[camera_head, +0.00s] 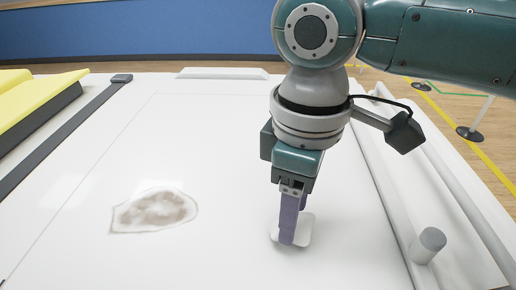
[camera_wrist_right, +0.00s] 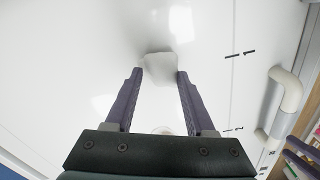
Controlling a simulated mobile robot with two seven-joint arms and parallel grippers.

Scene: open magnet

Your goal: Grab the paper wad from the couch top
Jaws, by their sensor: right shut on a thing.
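The paper wad (camera_head: 304,232) is a small, white, flattened piece at the couch top's surface, in the middle right of the head view. My right gripper (camera_head: 288,238) points down with its purple fingers on either side of the wad and is shut on it. In the right wrist view the paper wad (camera_wrist_right: 160,66) sits between the two fingertips (camera_wrist_right: 160,75). The fingers hide part of the wad in the head view. I cannot tell whether it still touches the surface. The white couch top (camera_head: 230,190) lies beneath. My left gripper is not in view.
A brownish stain or wet patch (camera_head: 155,211) lies on the couch top to the left. A side rail (camera_head: 385,180) and a grey knob (camera_head: 428,244) run along the right edge. A yellow pad (camera_head: 35,95) is at the far left. The middle surface is clear.

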